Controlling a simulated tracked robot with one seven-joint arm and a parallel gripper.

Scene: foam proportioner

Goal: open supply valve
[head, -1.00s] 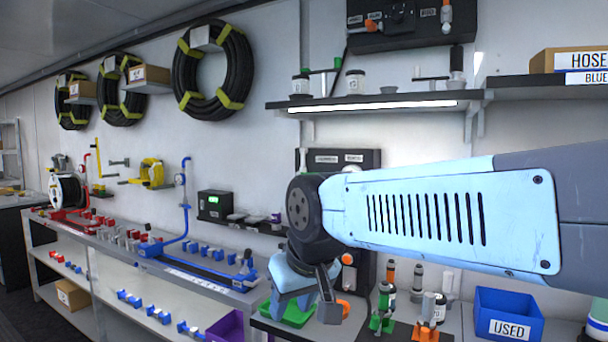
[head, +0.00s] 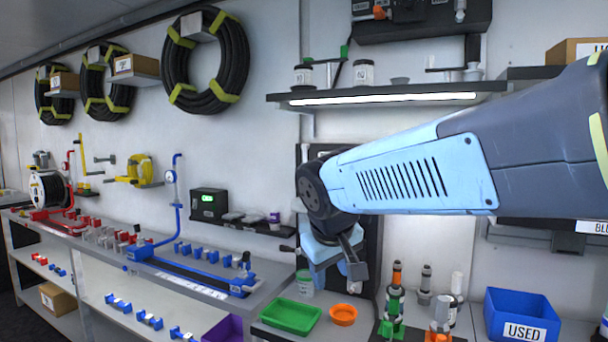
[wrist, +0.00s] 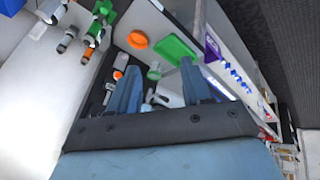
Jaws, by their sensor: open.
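A black wall panel (head: 374,225) stands behind my gripper (head: 350,256), above the bench, and my arm hides most of it. I cannot tell which part is the supply valve. In the head view my gripper points down in front of the panel's lower part. In the wrist view its two fingers (wrist: 158,78) are spread apart with nothing held between them. Small grey and white parts (wrist: 152,100) show beyond and between the fingers. An orange part (wrist: 117,75) shows just left of the left finger.
A green tray (head: 291,316) and an orange bowl (head: 343,315) lie on the bench below my gripper. Upright fittings (head: 395,300) and a blue USED bin (head: 520,310) stand to the right. A lit shelf (head: 390,97) runs above my arm. A blue pipe assembly (head: 185,265) is on the left bench.

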